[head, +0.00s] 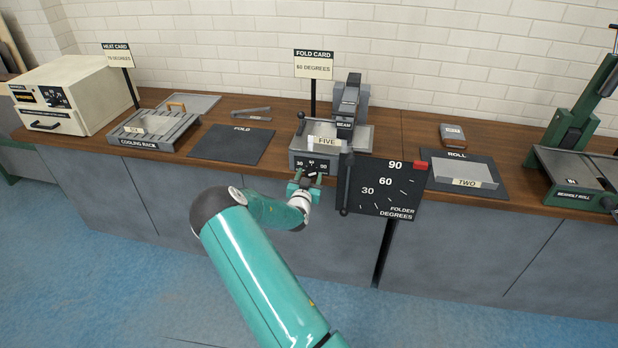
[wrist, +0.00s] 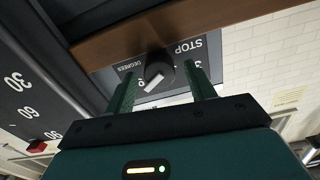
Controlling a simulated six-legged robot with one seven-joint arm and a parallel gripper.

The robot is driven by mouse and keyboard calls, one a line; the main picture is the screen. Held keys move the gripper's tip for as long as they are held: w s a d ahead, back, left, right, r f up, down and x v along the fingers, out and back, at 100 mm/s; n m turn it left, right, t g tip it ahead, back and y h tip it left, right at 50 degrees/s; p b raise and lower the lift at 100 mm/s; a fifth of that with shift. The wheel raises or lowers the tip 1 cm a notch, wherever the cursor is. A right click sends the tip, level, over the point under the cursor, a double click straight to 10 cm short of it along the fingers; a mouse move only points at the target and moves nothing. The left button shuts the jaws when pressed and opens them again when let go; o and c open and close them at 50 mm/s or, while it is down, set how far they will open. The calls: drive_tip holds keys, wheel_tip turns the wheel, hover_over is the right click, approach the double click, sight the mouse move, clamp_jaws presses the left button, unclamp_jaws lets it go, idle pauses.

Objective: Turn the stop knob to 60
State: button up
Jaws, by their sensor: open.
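The stop knob (wrist: 158,72) is a dark round knob with a pale pointer, on a grey panel lettered STOP and DEGREES; the wrist view shows it upside down. Its exact setting cannot be read. In the head view its panel (head: 298,165), marked 30, 60, 90, is on the front of the grey folder (head: 358,137), and my arm partly hides it. My gripper (head: 305,181) is just in front of this panel. In the wrist view its two green fingers are open, one on each side of the knob; contact cannot be told.
A black FOLDER DEGREES board (head: 380,203) with a red marker (head: 419,172) near 90 stands close to the right of my gripper. A FOLD CARD sign (head: 313,64) stands behind the folder. The wooden counter edge (wrist: 150,35) runs close by the knob.

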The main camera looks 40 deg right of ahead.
drive_tip(key=shift+c, duration=0.2)
drive_tip(key=c, duration=0.9)
drive_tip(key=shift+c, duration=0.2)
drive_tip(key=shift+n, duration=0.4)
drive_tip(key=n, duration=0.5)
drive_tip(key=shift+a+n, duration=0.1)
drive_tip(key=shift+n, duration=0.2)
drive_tip(key=n, duration=0.5)
drive_tip(key=shift+f, duration=0.1)
drive_tip(key=shift+n, duration=0.3)
